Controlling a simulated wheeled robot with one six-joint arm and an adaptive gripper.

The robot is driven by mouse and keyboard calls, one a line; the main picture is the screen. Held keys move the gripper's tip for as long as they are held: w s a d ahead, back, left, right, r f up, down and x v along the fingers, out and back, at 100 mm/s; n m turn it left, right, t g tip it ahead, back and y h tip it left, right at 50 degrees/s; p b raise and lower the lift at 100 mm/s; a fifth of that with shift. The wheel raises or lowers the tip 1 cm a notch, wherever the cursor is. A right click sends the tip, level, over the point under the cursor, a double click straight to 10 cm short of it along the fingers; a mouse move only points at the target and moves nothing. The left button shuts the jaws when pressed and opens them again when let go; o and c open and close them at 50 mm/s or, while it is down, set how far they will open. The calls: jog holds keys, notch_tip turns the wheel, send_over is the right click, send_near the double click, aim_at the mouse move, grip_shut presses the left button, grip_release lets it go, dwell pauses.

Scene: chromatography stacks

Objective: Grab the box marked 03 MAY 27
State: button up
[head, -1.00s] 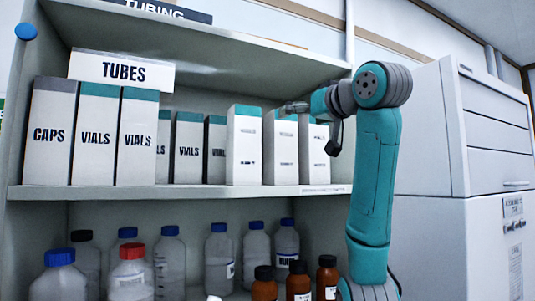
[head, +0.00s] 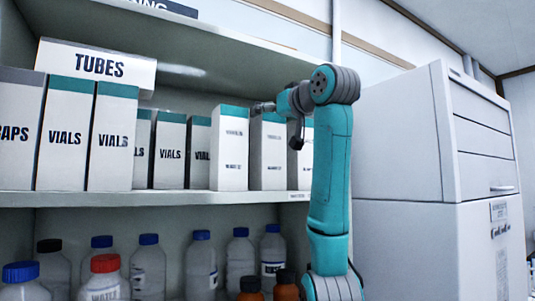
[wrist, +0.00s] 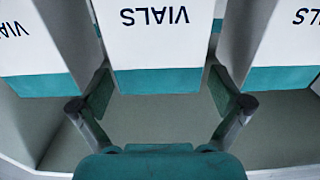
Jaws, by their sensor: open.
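Three white boxes with teal tops and small print stand at the right of the upper shelf in the head view: a left one (head: 230,160), a middle one (head: 268,160) and a right one (head: 307,165) partly behind my arm. I cannot read a date on any of them. My gripper (head: 262,107) is near the top of the middle one in the head view. In the wrist view my gripper (wrist: 162,92) is open and empty. A white box marked VIALS (wrist: 155,40), seen upside down, lies between or just beyond its fingers; I cannot tell which.
More boxes flank it in the wrist view, one at left (wrist: 35,45) and one at right (wrist: 285,45). Bottles (head: 150,265) fill the lower shelf. A white cabinet (head: 405,180) stands at right.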

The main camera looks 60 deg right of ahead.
jog(key=shift+x, duration=1.3)
jog(key=c, duration=1.7)
jog(key=shift+c, duration=0.3)
jog(key=shift+r, duration=0.15)
